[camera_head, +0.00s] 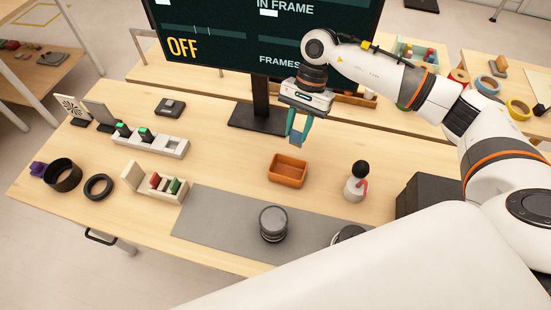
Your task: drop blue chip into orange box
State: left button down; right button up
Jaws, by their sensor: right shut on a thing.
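The orange box (285,181) is a small open tray standing on the wooden table, near the middle of the view. My right gripper (297,136) points down above and slightly behind the box, as seen in the head view. Its teal fingers are shut on the small blue chip (297,127), which is mostly hidden between them. The chip is held above the table, apart from the box. My left gripper is not in view.
A white bottle with a black top (355,185) stands right of the box. A grey mat (215,222) with a dark lens (273,223) lies in front. A monitor (262,105) stands behind. Slotted holders (150,142) and black rings (98,187) are at left.

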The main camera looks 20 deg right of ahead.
aim_at(297, 145)
jog(key=shift+s+f+b, duration=0.3)
jog(key=shift+s+f, duration=0.1)
jog(key=shift+f, duration=0.35)
notch_tip(297, 145, down, 3)
jog(key=shift+w+f+b, duration=0.1)
jog(key=shift+w+b, duration=0.05)
jog(key=shift+b, duration=0.25)
jog(key=shift+f, duration=0.55)
jog(key=o, duration=1.2)
jog(key=shift+c, duration=0.2)
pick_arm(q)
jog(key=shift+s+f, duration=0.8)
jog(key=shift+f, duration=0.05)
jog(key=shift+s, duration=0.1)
